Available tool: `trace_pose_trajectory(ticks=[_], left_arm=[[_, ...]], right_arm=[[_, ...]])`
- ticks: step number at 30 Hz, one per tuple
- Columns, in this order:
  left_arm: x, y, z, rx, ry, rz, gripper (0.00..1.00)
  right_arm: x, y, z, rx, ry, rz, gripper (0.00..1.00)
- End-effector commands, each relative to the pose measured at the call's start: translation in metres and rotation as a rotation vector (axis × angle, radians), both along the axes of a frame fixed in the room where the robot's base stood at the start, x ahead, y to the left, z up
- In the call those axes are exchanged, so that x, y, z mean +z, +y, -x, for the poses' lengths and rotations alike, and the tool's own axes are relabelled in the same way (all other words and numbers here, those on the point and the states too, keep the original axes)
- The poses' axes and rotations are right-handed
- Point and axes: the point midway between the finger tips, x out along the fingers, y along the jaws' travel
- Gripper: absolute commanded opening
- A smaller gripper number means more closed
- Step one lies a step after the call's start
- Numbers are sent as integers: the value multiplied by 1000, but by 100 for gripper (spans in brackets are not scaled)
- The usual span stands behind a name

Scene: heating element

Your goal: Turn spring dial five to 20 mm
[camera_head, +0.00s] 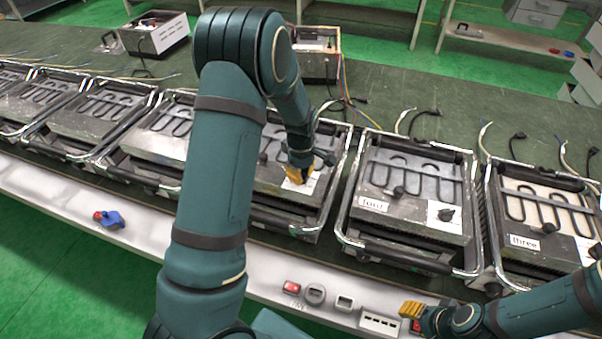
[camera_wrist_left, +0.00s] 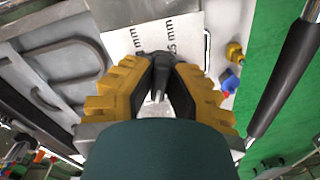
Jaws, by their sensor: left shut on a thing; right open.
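My left gripper (camera_head: 298,174) reaches down onto the white scale plate (camera_head: 301,184) of a heating element unit left of the one labelled four. In the left wrist view, its yellow-backed fingers (camera_wrist_left: 158,70) are shut on a small dark dial (camera_wrist_left: 155,57) on the white plate (camera_wrist_left: 185,38). Printed "mm" and "25 mm" marks show beside the dial. The fingers hide most of the dial and its pointer, so its setting cannot be read. My right gripper (camera_head: 424,313) is open and empty near the bench's front edge.
The unit labelled four (camera_head: 409,196), with its own dial (camera_head: 446,214), and the unit labelled three (camera_head: 540,214) stand to the right. More units line the bench at left. A red button (camera_head: 291,287) and a blue-red part (camera_head: 110,219) are on the front ledge.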

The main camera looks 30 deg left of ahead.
Motion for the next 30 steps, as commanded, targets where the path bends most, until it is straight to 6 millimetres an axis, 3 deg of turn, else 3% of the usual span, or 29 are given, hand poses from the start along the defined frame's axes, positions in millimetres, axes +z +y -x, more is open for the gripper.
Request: trace_pose_trajectory(ticks=[30], left_arm=[[-2, 0, 2, -967, 5, 4, 0]], right_arm=[[-5, 0, 2, 3, 4, -1, 47]])
